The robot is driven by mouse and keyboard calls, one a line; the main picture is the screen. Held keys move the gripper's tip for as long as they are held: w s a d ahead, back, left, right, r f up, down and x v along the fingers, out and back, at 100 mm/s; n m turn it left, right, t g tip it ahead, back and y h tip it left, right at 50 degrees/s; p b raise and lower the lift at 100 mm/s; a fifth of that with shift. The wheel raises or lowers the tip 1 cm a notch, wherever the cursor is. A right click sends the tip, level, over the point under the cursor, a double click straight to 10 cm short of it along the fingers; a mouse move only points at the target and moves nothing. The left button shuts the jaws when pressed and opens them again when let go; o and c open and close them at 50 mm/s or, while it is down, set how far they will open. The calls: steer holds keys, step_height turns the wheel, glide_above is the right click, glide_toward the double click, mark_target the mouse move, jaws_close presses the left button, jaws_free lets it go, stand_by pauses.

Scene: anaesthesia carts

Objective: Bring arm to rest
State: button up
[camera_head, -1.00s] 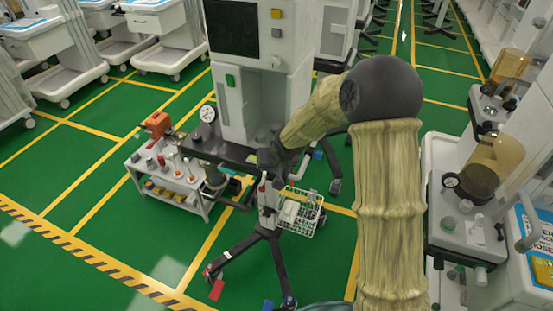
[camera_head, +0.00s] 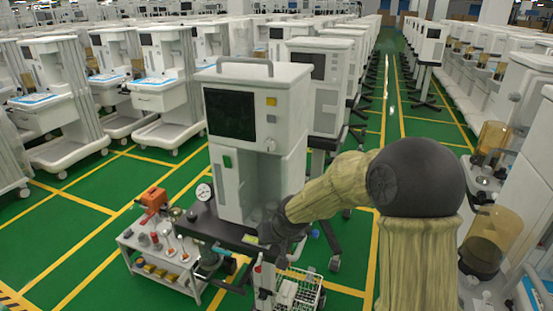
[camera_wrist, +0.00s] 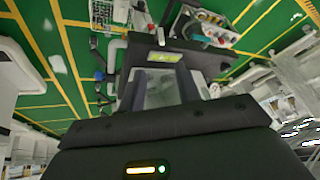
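My arm reaches from the lower right of the head view, over its dark elbow, toward the anaesthesia machine (camera_head: 262,110) in the middle. Its dark wrist end (camera_head: 285,226) is in front of the machine's black shelf (camera_head: 222,232); I cannot tell whether they touch. The fingers cannot be made out there. In the wrist view, the dark gripper housing (camera_wrist: 165,140) with a lit strip fills the bottom. No held object can be made out.
A small white trolley (camera_head: 160,262) with an orange device (camera_head: 151,198) stands left of the machine. A wire basket (camera_head: 300,288) is low in front. Machines with amber canisters (camera_head: 490,240) stand close on the right. Green floor lies open at left and along the far aisle.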

steer(key=s+d+r+m+g+h+p, duration=0.2)
steer(key=s+d+r, duration=0.1)
steer(key=s+d, duration=1.3)
steer(key=s, duration=0.4)
steer(key=shift+s+d+r+h, duration=0.25)
steer(key=shift+d+r+h, duration=0.05)
steer(key=shift+h, duration=0.1)
